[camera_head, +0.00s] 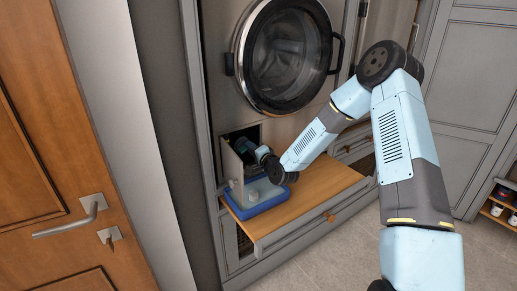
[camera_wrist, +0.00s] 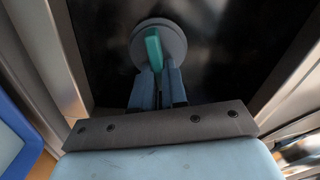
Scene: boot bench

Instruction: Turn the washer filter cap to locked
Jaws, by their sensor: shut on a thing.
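The washer filter cap (camera_wrist: 172,40) is a round grey disc with a raised teal grip bar (camera_wrist: 153,48), set in a dark recess. In the wrist view my gripper (camera_wrist: 157,72) has its two fingers close together at the lower end of the teal bar, shut on it. The bar stands nearly upright in that picture, leaning slightly. In the head view my gripper (camera_head: 253,150) reaches into the open filter hatch (camera_head: 238,134) low on the washer. The cap is mostly hidden there by my wrist and the flap. No lock marking is legible.
The open hatch flap (camera_head: 231,163) stands left of my gripper. A blue tray (camera_head: 236,208) sits below on a pulled-out wooden shelf (camera_head: 318,188). The round washer door (camera_head: 288,58) is above. A wooden door (camera_head: 40,150) is at the left.

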